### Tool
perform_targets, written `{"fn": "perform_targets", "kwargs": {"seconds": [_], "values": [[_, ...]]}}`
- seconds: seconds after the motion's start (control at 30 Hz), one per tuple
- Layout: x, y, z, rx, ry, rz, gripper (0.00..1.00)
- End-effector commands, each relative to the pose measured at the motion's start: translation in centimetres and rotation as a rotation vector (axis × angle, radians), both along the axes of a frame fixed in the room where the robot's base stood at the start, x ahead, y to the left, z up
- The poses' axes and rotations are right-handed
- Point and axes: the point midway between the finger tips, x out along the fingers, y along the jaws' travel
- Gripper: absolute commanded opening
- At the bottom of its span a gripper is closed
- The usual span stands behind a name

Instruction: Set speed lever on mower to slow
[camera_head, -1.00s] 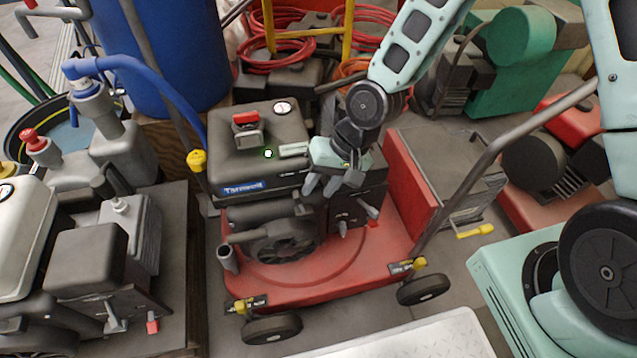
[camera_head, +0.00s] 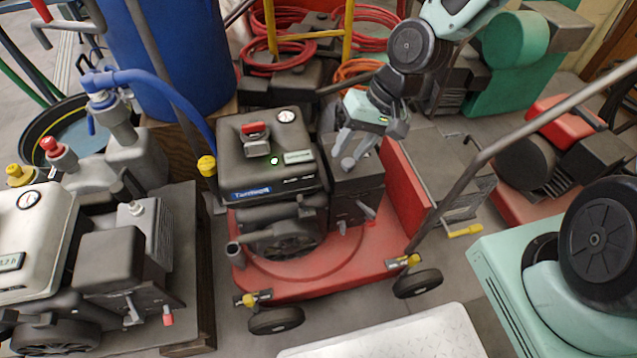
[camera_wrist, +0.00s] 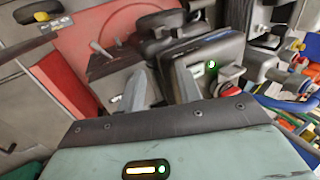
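The mower has a red deck (camera_head: 310,280), a black engine (camera_head: 268,150) and a dark box (camera_head: 355,190) on the engine's right side. Two small metal levers stick out of the box's front face: one on the right (camera_head: 368,211) and one lower on the left (camera_head: 343,227). They also show in the wrist view, upper left (camera_wrist: 101,49). I cannot tell which one sets speed, and no slow mark is readable. My gripper (camera_head: 343,157) hangs above the box, apart from the levers. In the wrist view its two fingers (camera_wrist: 162,85) are apart with nothing between them.
The mower's handle bar (camera_head: 500,145) slants up to the right. A grey machine (camera_head: 110,265) stands close on the left, and a blue barrel (camera_head: 170,60) behind. A mint-green machine (camera_head: 520,280) stands at right. A white plate (camera_head: 390,335) lies in front.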

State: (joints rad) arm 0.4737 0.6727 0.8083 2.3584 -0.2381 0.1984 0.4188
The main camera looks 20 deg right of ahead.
Motion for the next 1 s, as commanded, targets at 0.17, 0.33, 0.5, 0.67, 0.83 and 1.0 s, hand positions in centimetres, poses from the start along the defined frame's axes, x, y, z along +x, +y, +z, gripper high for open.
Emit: {"fn": "perform_targets", "kwargs": {"seconds": [0.17,0.33,0.5,0.67,0.83,1.0], "values": [[0.1,-1.3,2.8,0.000,0.000,-0.002,0.35],[0.1,-1.7,3.6,0.000,0.001,0.000,0.35],[0.1,-1.7,3.6,0.000,0.001,0.001,0.35],[0.1,-1.7,3.6,0.001,0.001,-0.001,0.21],[0.1,-1.3,3.5,0.048,0.072,-0.122,0.00],[0.2,-0.5,2.8,0.147,0.276,-0.485,0.00]]}}
